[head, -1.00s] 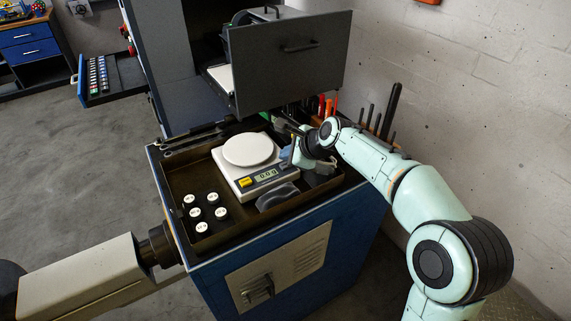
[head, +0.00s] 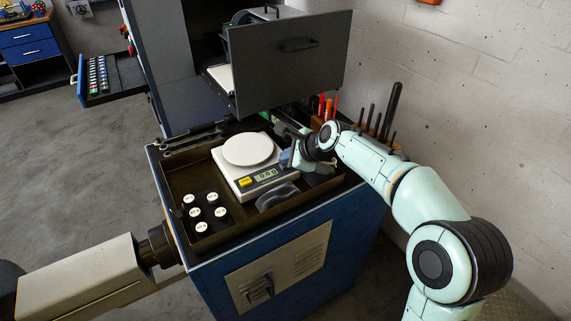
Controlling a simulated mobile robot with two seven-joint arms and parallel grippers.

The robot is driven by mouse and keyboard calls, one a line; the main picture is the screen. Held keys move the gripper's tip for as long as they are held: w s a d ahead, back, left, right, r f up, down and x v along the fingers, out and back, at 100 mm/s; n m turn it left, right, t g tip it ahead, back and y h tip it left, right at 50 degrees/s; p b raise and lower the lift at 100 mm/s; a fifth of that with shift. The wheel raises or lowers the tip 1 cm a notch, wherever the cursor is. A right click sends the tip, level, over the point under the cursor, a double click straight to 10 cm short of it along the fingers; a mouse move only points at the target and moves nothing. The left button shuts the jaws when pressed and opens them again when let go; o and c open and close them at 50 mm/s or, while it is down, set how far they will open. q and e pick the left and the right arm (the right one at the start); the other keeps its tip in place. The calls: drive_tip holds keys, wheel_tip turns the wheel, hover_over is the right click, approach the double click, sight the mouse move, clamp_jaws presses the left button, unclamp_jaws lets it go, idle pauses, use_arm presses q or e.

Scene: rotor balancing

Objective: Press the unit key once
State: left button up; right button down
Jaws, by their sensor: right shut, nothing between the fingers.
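The white scale (head: 227,167) with a round pan (head: 248,149) stands in the brown tray. Its front panel has a lit display (head: 265,176) with zero-like digits and a yellow key (head: 245,182) to the left of it. No key labelled as the unit key can be read, and the panel's right end is partly covered by my right gripper. My right gripper (head: 287,160) is shut and empty, at the right end of the display. I cannot tell whether its tips touch the panel. My left gripper is not in view.
Several white-topped weights (head: 201,227) stand at the tray's left. A dark, curved object (head: 278,197) lies in front of the scale. The tray rim (head: 178,209) surrounds them. A grey cabinet door (head: 290,62) rises behind, and a tool rack (head: 378,137) stands to the right.

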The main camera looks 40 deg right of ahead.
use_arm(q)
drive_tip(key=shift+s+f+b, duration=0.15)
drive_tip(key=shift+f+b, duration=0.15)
use_arm(e)
drive_tip(key=shift+s+f, duration=0.2)
drive_tip(key=shift+f, duration=0.7)
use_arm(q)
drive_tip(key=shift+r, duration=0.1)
use_arm(e)
drive_tip(key=shift+r, duration=0.1)
drive_tip(key=shift+r+p, duration=0.4)
drive_tip(key=shift+p, duration=0.15)
drive_tip(key=shift+w+d+r+p, duration=0.2)
drive_tip(key=shift+w+r+p, duration=0.05)
drive_tip(key=shift+r+p, duration=0.15)
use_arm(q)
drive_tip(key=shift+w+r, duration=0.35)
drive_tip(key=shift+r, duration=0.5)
use_arm(e)
drive_tip(key=shift+a+r, duration=0.1)
drive_tip(key=shift+r, duration=0.05)
